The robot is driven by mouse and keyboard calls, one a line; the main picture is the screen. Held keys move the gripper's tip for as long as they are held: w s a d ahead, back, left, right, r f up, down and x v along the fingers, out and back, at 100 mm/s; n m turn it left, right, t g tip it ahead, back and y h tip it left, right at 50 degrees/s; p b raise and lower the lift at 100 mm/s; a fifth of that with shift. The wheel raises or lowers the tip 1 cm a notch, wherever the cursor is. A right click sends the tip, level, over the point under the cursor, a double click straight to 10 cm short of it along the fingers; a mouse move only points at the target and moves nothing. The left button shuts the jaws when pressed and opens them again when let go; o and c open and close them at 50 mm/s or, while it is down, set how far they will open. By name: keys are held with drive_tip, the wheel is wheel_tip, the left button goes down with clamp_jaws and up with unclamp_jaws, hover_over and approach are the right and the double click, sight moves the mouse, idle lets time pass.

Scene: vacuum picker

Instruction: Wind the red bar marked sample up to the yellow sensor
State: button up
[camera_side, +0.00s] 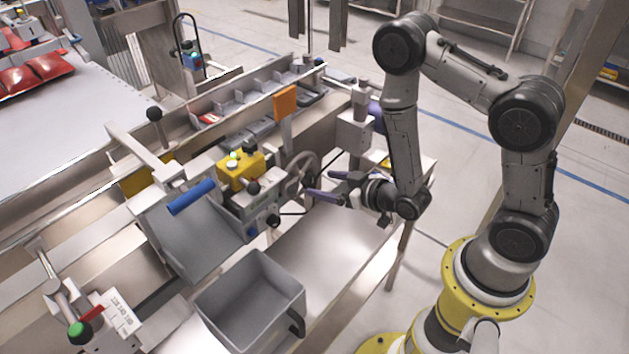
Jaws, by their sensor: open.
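My gripper (317,184) has two purple fingers, spread apart and empty. It points left toward a dark handwheel (300,172) on the side of the machine, with its fingertips close to the wheel's right side. I cannot tell whether they touch it. A small red and white piece (208,118) lies in the tray row at the back; I cannot read any mark on it or tell whether it is the sample bar. A yellow box (240,168) with a lit green button sits left of the wheel. I cannot tell which yellow part is the sensor.
An orange plate (286,101) stands upright behind the wheel. A grey open bin (250,302) stands in front, and a hopper with a blue handle (191,198) is at its upper left. The bench right of the bin is clear.

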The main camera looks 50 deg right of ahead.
sight(314, 181)
drive_tip(key=shift+x, duration=2.1)
clamp_jaws()
drive_tip(key=m+y, duration=0.2)
drive_tip(key=m, duration=0.1)
drive_tip(key=shift+d, duration=0.25)
drive_tip(key=shift+d+f+m+t+y, duration=0.15)
drive_tip(key=shift+m+t+y, duration=0.15)
drive_tip(key=shift+m+y, duration=0.95)
drive_tip(key=shift+m+h, duration=0.25)
drive_tip(key=shift+m, duration=0.1)
